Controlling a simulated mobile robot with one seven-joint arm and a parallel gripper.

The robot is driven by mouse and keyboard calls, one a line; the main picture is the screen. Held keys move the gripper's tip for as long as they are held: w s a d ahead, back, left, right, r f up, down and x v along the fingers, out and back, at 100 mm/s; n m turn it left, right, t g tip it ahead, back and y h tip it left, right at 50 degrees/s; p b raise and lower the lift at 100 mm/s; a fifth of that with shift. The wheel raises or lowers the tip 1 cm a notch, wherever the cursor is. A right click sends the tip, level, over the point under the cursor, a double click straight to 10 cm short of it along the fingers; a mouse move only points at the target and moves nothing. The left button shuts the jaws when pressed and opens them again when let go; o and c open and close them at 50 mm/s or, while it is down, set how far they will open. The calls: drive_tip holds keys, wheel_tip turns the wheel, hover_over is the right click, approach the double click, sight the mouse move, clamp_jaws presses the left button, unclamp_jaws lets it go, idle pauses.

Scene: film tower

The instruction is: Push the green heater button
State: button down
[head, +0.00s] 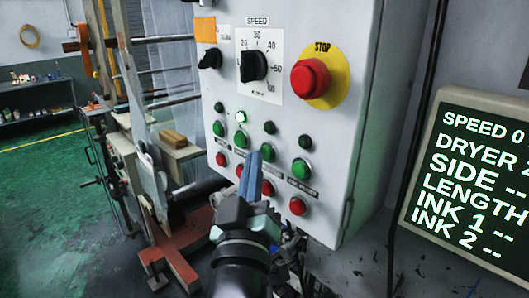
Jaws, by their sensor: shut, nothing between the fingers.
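A white control panel (345,150) carries a row of green buttons, among them the leftmost (218,129), one just right of my fingertips (268,152), and the rightmost (301,168). Their labels are too small to read, so I cannot tell which is the heater button. My gripper (255,158) is in front of the panel's lower part, blue fingers shut and empty, pointing up toward the green row. The fingers partly cover the middle of the row. I cannot tell whether the tips touch the panel.
Above the row are small lamps; one (240,117) is lit, the others look dark. Red buttons (297,206) run below. Higher up are a speed dial (254,66) and a red stop button (310,77) on a yellow disc. A screen (470,180) stands right; machine framing (165,215) is left.

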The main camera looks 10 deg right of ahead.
drive_tip(key=shift+w+d, duration=0.3)
drive_tip(key=shift+d, duration=0.15)
idle(0.7)
drive_tip(key=shift+s+a, duration=0.1)
drive_tip(key=shift+a, duration=0.05)
drive_tip(key=shift+s+a+b, duration=0.3)
drive_tip(key=shift+s+a, duration=0.1)
drive_tip(key=shift+a, duration=0.2)
drive_tip(key=s+a+b, duration=0.1)
drive_tip(key=a, duration=0.1)
drive_tip(key=s+a+b, duration=0.1)
drive_tip(key=s+a, duration=0.1)
idle(0.6)
idle(0.7)
